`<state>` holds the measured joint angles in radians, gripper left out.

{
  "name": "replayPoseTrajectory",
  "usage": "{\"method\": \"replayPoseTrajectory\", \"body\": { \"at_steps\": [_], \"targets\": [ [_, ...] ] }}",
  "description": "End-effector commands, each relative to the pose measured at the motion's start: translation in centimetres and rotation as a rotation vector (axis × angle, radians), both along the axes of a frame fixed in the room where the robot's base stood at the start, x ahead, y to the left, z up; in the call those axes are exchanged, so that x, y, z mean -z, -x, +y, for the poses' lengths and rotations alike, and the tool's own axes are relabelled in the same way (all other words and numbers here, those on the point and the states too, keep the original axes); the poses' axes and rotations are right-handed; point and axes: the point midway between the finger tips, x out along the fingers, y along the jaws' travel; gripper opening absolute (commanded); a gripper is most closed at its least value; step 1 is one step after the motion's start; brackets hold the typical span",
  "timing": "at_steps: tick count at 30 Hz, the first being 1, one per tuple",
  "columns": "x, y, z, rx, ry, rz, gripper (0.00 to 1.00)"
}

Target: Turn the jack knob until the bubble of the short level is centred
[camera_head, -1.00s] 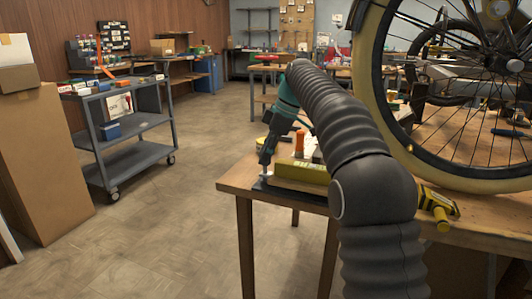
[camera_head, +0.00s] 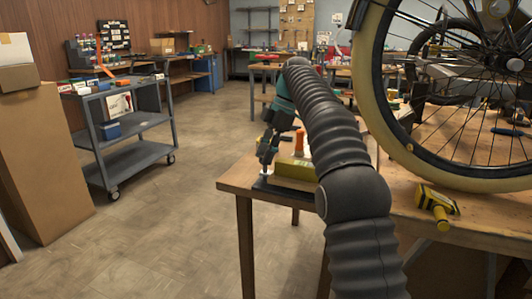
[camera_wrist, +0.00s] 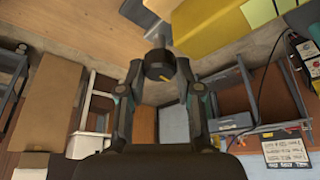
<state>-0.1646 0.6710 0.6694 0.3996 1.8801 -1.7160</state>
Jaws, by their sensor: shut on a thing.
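In the head view my gripper (camera_head: 265,160) points down at the bench's left corner; the knob is too small to make out there. A yellow block-like body (camera_head: 296,172) lies beside the gripper, and it fills the upper right of the wrist view (camera_wrist: 215,25). I cannot make out the short level's bubble in either view.
The wooden bench (camera_head: 237,180) carries a yellow-and-black tool (camera_head: 437,203) and an orange-topped item (camera_head: 299,143). A large wheel (camera_head: 385,100) stands at the right. A grey cart (camera_head: 125,125) and cardboard boxes (camera_head: 40,150) stand left, with open floor between.

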Motion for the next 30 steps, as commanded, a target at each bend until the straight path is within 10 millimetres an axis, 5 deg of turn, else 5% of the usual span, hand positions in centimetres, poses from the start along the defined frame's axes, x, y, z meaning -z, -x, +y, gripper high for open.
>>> {"method": "replayPoseTrajectory", "body": {
  "at_steps": [5,6,9,30],
  "targets": [
    [-0.09,-0.02,0.06,0.000,-0.001,-0.003,0.00],
    [-0.09,-0.02,0.06,0.000,-0.001,-0.003,0.42],
    [-0.07,-0.01,0.05,0.001,-0.001,-0.003,0.60],
    [-0.12,0.16,-0.07,0.143,0.000,0.000,0.60]
  ]
}}
